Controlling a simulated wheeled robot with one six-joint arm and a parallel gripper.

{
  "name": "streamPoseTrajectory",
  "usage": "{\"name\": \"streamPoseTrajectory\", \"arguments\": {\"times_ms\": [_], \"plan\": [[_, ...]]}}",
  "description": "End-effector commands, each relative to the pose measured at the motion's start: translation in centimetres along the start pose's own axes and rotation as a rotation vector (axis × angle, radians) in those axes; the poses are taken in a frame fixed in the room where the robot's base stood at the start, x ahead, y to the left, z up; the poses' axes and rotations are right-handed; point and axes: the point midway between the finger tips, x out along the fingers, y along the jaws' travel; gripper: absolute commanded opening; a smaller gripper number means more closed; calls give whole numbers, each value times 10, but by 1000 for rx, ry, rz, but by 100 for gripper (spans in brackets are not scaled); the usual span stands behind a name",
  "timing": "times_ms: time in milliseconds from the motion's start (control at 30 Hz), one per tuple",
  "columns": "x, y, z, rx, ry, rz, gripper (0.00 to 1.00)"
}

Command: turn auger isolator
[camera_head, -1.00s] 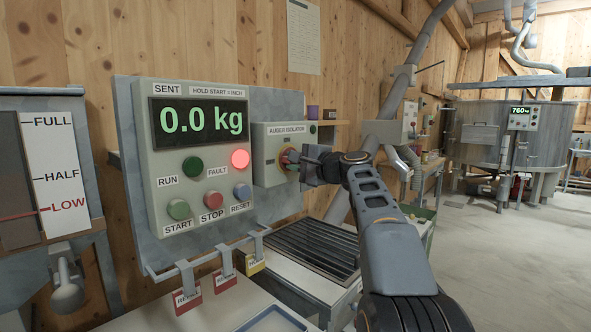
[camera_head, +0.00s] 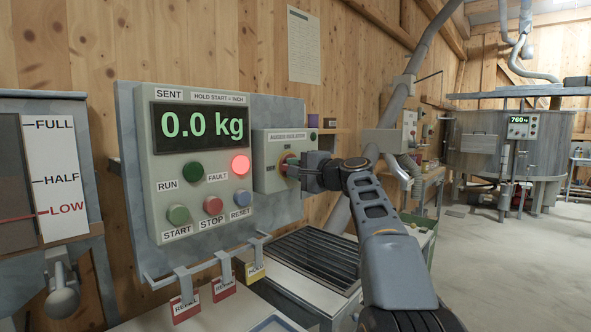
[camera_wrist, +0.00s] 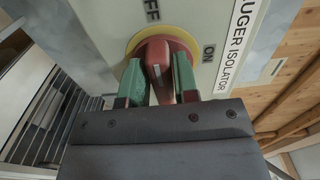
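The auger isolator is a grey box (camera_head: 264,160) on the panel, right of the display unit. Its red rotary handle (camera_wrist: 157,62) sits on a yellow ring (camera_wrist: 134,42) in the wrist view. OFF is printed above it and ON to its right. The handle's raised bar, with a white mark, lies upright in this view, roughly in line with OFF. My gripper (camera_wrist: 160,82) has its green fingers on either side of the bar. Whether both fingers press on it is not clear. In the head view my gripper (camera_head: 293,168) is at the isolator's face and hides part of the handle.
The display unit (camera_head: 200,160) reads 0.0 kg, with a lit red fault lamp (camera_head: 240,165). START, STOP and RESET buttons are below. Red and yellow tags (camera_head: 222,288) hang from a rail under the panel. A dark grate (camera_head: 315,262) lies below my arm.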

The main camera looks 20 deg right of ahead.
Motion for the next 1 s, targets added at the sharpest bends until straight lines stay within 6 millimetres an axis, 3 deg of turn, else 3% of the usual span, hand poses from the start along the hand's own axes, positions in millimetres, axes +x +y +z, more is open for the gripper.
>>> {"name": "streamPoseTrajectory", "arguments": {"times_ms": [200, 533, 1000], "plan": [[0, 0, 0, 2, 1, -1, 47], [-8, 0, -1, 2, 3, -2, 47], [-97, 0, -1, 1, 6, -2, 47]]}}
